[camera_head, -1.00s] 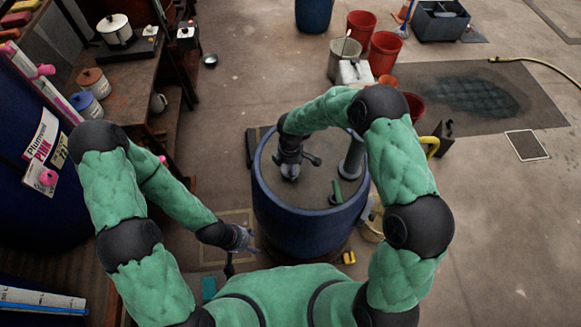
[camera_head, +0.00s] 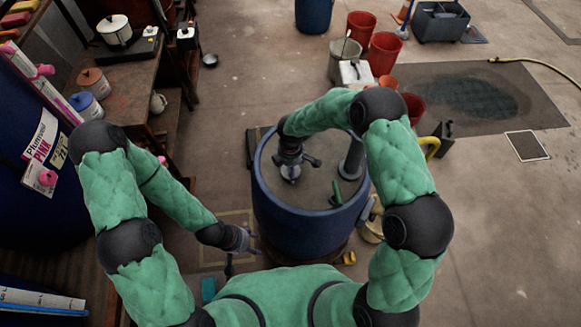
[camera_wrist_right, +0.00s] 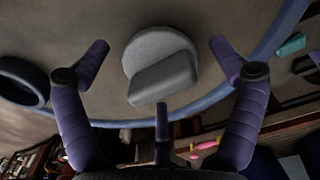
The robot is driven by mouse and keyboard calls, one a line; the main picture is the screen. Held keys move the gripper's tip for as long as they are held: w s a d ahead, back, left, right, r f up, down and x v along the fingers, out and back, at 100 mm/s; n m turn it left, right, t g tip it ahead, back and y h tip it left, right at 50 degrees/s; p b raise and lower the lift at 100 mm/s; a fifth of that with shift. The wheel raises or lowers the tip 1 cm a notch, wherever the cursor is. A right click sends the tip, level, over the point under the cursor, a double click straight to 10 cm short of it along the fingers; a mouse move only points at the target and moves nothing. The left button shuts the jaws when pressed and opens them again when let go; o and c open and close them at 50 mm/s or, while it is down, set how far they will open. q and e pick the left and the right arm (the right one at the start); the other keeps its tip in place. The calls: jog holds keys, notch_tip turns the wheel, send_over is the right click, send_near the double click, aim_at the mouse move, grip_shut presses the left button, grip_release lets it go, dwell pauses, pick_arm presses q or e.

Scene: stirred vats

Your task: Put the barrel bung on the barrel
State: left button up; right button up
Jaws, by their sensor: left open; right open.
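The blue barrel (camera_head: 305,235) stands upright in front of me, with a flat grey-brown top. The grey barrel bung (camera_wrist_right: 160,55), a round disc with a raised grip block, lies over the barrel top in the right wrist view. It appears to rest on the top, but whether it is seated in an opening is hidden. My right gripper (camera_head: 295,165) is above the barrel top, open, its purple fingers spread either side of the bung and apart from it. My left gripper (camera_head: 243,241) is open and empty, left of the barrel.
A workbench (camera_head: 120,85) with pots stands at left. Red buckets (camera_head: 384,51) are behind. The floor at right is mostly clear.

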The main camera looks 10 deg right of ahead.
notch_tip(320, 180, up, 12)
jog(key=p, duration=0.1)
jog(key=shift+r+p, duration=0.15)
jog(key=shift+p, duration=0.25)
dwell(0.4)
